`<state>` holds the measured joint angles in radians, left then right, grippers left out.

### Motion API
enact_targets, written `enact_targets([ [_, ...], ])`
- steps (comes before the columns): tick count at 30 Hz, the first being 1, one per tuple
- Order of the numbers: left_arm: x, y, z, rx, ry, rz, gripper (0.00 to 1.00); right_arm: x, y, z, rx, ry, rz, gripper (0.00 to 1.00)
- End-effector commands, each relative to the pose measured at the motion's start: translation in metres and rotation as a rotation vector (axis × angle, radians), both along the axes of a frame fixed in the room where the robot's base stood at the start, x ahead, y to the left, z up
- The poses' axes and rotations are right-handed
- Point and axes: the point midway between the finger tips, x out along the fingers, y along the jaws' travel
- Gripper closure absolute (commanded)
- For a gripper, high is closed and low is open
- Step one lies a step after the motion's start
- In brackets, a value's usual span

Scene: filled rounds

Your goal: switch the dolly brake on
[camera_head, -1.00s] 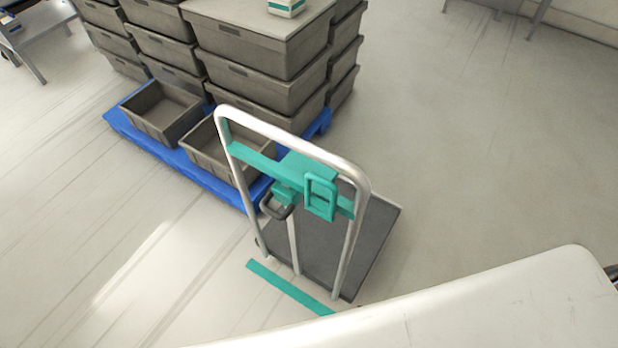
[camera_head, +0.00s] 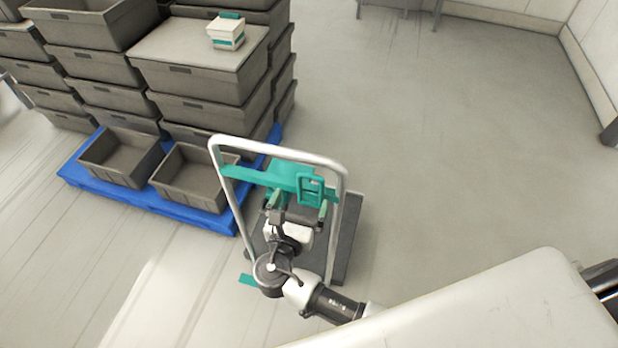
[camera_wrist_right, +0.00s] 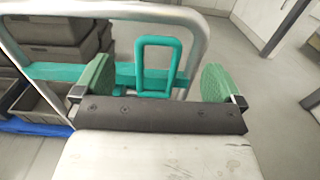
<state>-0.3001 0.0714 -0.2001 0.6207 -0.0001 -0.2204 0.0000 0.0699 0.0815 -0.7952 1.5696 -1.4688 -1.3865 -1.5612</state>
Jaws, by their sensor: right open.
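The dolly (camera_head: 347,240) has a dark flat deck and a tall silver tube handle frame (camera_head: 280,152). A teal crossbar (camera_head: 245,175) spans the frame, with a teal rectangular loop (camera_head: 311,189) on it that looks like the brake lever. The loop stands upright in the right wrist view (camera_wrist_right: 140,66). My right gripper (camera_head: 298,207) is open at the near side of the crossbar. In its wrist view, its green-padded fingers (camera_wrist_right: 157,82) stand either side of the loop, with gaps at both sides. Whether the loop is within finger depth is unclear. My left gripper is not in view.
Stacked grey crates (camera_head: 205,113) stand on a blue pallet (camera_head: 205,217) left of the dolly, with a small white-and-teal box (camera_head: 226,34) on top. Two open crates sit at the pallet's near edge. Floor right of the dolly is clear.

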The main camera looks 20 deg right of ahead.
Motion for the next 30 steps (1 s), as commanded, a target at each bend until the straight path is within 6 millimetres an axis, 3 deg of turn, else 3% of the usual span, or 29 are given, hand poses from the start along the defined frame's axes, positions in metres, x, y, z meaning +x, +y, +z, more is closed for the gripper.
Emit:
enact_targets([
  [9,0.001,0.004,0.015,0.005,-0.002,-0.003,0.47,0.045,-0.030,0.001,0.001,0.001,0.000,0.01],
  [22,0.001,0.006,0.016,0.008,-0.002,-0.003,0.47,0.054,-0.037,-0.001,0.003,0.002,0.001,0.01],
  [23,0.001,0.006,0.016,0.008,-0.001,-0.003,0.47,0.054,-0.037,-0.001,0.003,0.002,0.001,0.02],
  [30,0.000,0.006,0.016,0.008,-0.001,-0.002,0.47,0.054,-0.037,-0.001,0.003,0.002,0.001,0.39],
])
